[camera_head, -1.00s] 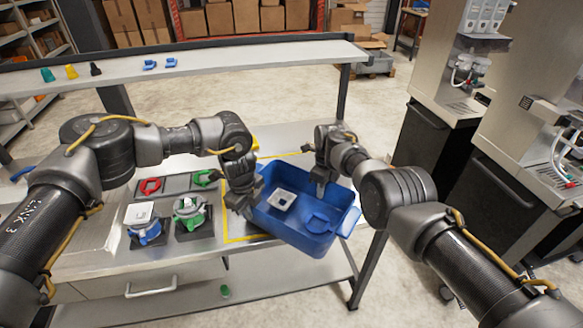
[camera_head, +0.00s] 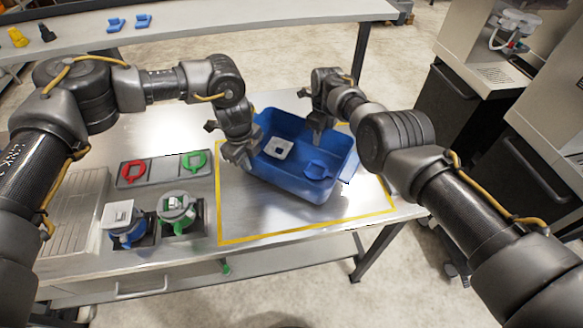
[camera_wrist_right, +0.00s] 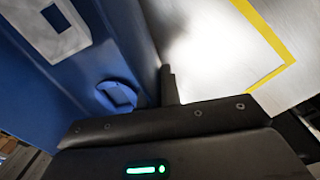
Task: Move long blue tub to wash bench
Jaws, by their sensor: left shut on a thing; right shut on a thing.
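The long blue tub (camera_head: 300,183) is over the steel wash bench (camera_head: 270,215), inside or above its yellow outline; I cannot tell whether it touches the top. A white square part (camera_head: 278,148) and a blue part (camera_head: 318,169) lie in it. My left gripper (camera_head: 236,150) is shut on the tub's left side. My right gripper (camera_head: 318,125) is shut on its far right wall. In the right wrist view the tub wall (camera_wrist_right: 125,45) runs beside one dark finger, with the blue part (camera_wrist_right: 117,95) inside.
A tray with a red ring (camera_head: 131,171) and a green ring (camera_head: 193,163) lies left of the outline. Two dispenser units, blue (camera_head: 125,226) and green (camera_head: 176,208), stand in front. A raised shelf (camera_head: 200,22) runs behind. Machines stand at right.

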